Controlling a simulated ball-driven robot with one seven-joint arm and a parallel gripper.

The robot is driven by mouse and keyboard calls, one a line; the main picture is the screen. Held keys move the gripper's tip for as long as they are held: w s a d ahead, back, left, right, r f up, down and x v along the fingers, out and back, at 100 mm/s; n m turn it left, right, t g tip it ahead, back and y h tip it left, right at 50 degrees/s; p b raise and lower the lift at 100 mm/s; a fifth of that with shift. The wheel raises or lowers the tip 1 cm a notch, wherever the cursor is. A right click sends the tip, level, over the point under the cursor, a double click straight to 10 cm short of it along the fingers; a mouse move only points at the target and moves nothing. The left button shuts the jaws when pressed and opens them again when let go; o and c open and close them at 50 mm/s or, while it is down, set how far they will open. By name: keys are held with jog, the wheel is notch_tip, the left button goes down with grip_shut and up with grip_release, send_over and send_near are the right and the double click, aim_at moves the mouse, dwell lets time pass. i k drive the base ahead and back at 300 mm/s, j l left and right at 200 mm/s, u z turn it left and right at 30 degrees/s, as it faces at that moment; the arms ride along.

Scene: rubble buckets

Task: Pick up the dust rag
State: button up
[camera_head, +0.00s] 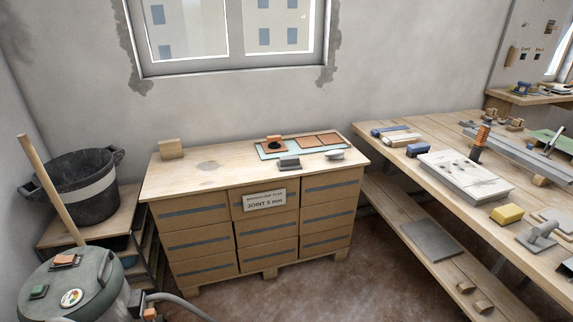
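I cannot pick out the dust rag with certainty. A pale, flat-looking item (399,139) lies at the left end of the wooden workbench (460,135), between two blue items, and could be folded cloth; it is too small to tell. My gripper is not in view.
A stack of boxes with a wooden top (240,177) stands below the window, holding tiles (320,140) and small tools. A black bucket (85,190) and a green-lidded drum (95,275) stand at left. A yellow sponge-like block (507,214) lies on the workbench. Brown floor (330,285) is open in front.

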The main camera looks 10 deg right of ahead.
aim_at(285, 164)
jog(key=i+j, duration=0.15)
jog(key=i, duration=0.6)
jog(key=i+j+u, duration=0.1)
jog(key=i, duration=0.7)
jog(key=j, duration=0.1)
